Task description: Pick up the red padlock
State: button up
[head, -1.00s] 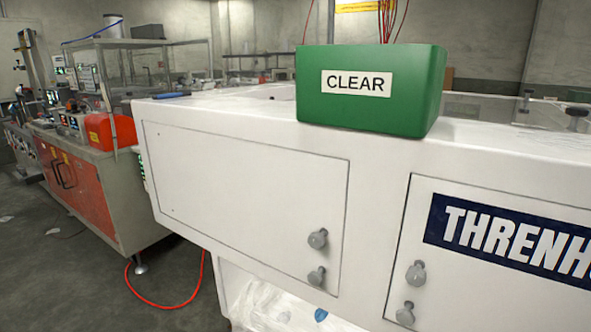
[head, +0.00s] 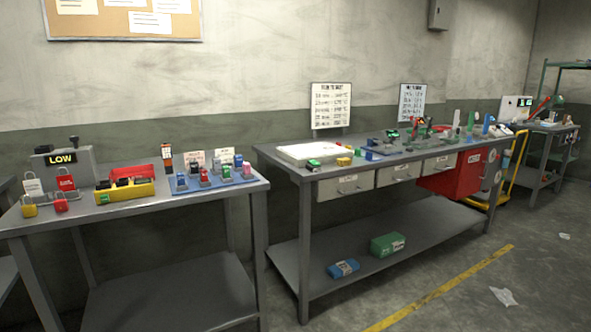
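A small red padlock (head: 61,204) stands near the front left of the left grey table (head: 150,212) in the head view. A yellow padlock (head: 29,208) stands to its left, a small gap apart. Just behind the red padlock is a red tag or lock-like piece (head: 66,184) with white lettering, too small to read. My gripper is not in view.
Behind the padlocks is a grey unit reading LOW (head: 62,160). To the right are a yellow bin (head: 125,190) and a blue tray (head: 212,181) of small coloured items. A longer workbench (head: 290,170) stands right. Floor at the front right is mostly clear.

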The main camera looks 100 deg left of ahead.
aim_at(60, 205)
jog(key=u, duration=4)
jog(key=i+j+z, duration=0.2)
jog(key=z, duration=0.25)
jog(key=i+j+z, duration=0.15)
jog(key=z, duration=0.3)
jog(key=j+z, duration=0.4)
jog(key=i, duration=0.05)
